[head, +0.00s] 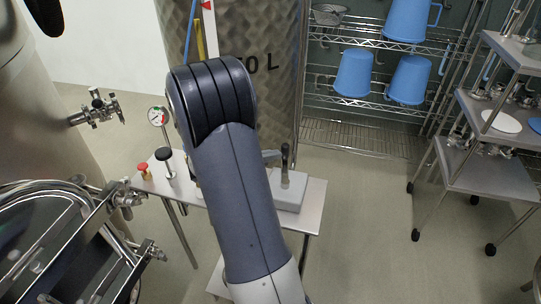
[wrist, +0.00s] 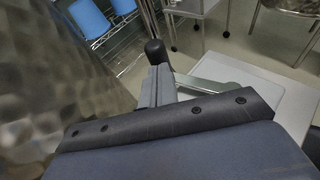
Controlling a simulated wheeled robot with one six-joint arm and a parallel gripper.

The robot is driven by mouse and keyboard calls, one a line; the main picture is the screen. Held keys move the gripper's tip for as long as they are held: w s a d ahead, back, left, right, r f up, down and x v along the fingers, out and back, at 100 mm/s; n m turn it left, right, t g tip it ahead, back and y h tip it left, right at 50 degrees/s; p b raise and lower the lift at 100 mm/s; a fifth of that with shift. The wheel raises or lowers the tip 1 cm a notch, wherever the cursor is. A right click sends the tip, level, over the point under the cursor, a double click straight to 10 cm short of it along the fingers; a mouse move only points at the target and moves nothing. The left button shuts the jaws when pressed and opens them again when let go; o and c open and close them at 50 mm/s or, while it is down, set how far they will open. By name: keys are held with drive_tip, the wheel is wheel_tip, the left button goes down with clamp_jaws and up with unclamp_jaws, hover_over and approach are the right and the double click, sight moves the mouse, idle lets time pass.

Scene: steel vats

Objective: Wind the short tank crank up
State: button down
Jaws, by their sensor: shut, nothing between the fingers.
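The crank shows at the right of the bench in the head view, with an upright black grip (head: 285,152) above a pale grey box (head: 290,190). In the head view my arm hides the gripper. A steel tank (head: 280,95) marked with a volume ending in "0 L" stands behind.
The bench (head: 312,205) also carries a red button (head: 144,169), a black-topped knob (head: 164,156) and a gauge (head: 157,117). A wire rack with blue jugs (head: 354,73) and a trolley (head: 465,165) stand right. Floor between bench and trolley is clear.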

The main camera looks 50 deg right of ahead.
sight(294, 153)
drive_tip(key=shift+s+d+m+g+p, duration=0.1)
drive_tip(key=shift+d+m+g+p, duration=0.35)
drive_tip(key=shift+g, duration=0.25)
drive_tip(key=m+g, duration=0.1)
drive_tip(key=d+m+g+y+p, duration=0.1)
drive_tip(key=shift+s+d+r+m+g+y, duration=0.1)
drive_tip(key=shift+s+d+m+g+y, duration=0.05)
drive_tip(key=shift+s+m+g+y, duration=0.2)
drive_tip(key=m+g+y+p, duration=0.1)
drive_tip(key=s+d+m+g+y+p, duration=0.1)
drive_tip(key=shift+s+d+m+g, duration=0.15)
drive_tip(key=shift+m+g, duration=0.15)
drive_tip(key=shift+g, duration=0.05)
drive_tip(key=shift+s+d+y+p, duration=0.15)
drive_tip(key=shift+s+d+p, duration=0.15)
drive_tip(key=shift+s, duration=0.2)
drive_tip(key=shift+s+d+y+p, duration=0.1)
drive_tip(key=shift+s+d+p, duration=0.2)
drive_tip(key=shift+s, duration=0.2)
drive_tip(key=shift+s+d+m+g+y+p, duration=0.15)
drive_tip(key=shift+s+m+g+y+p, duration=0.25)
drive_tip(key=shift+s, duration=0.25)
drive_tip(key=shift+s+d+m+g+y+p, duration=0.15)
drive_tip(key=shift+s+m+g+y, duration=0.15)
drive_tip(key=shift+s+m, duration=0.3)
